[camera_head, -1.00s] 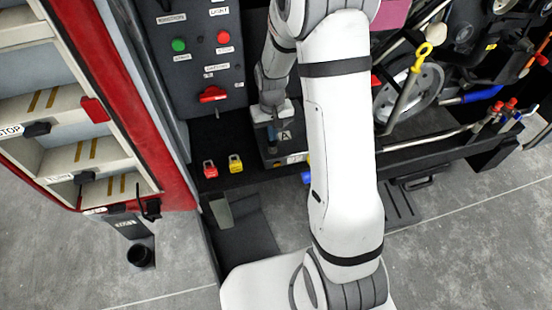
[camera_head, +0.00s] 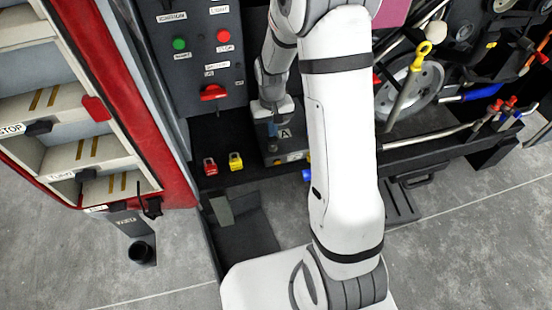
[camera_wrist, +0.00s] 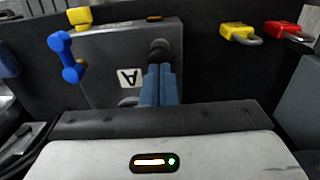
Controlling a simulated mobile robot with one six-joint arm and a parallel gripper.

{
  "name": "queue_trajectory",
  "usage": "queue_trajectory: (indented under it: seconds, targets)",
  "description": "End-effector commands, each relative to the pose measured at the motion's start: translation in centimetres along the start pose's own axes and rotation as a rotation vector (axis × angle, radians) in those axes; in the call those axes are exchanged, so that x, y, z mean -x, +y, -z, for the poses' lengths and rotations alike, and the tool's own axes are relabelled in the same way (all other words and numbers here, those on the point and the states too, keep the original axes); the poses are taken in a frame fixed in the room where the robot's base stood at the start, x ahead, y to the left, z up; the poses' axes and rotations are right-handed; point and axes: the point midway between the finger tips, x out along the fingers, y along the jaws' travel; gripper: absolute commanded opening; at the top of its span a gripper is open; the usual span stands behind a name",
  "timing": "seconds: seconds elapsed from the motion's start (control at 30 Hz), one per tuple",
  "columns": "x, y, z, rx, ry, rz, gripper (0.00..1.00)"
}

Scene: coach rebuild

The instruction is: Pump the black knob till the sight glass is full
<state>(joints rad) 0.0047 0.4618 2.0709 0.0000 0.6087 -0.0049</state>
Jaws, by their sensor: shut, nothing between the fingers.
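A grey box marked with a letter A (camera_head: 284,133) stands on the black shelf; it also shows in the wrist view (camera_wrist: 105,55). A dark, round-topped knob (camera_wrist: 160,47) shows at the tips of my gripper (camera_wrist: 159,67) in the wrist view. The two blue fingers are shut together with nothing between them and point at the knob. I cannot tell whether they touch it. In the head view my gripper (camera_head: 272,130) is over the left part of the box and hides the knob. I cannot make out a sight glass.
A red padlock (camera_head: 210,166) and a yellow padlock (camera_head: 236,161) are left of the box. A control panel (camera_head: 200,70) with a red switch rises behind. A blue valve handle (camera_wrist: 68,57) is beside the box. Hoses and tools crowd the right.

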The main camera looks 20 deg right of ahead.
Motion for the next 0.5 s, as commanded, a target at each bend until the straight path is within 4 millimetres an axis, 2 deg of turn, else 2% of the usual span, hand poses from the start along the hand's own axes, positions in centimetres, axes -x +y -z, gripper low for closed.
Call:
queue_trajectory:
  seconds: [0.5]
  targets:
    - [-1.6, 0.0, 0.0, 0.0, 0.0, 0.0, 0.0]
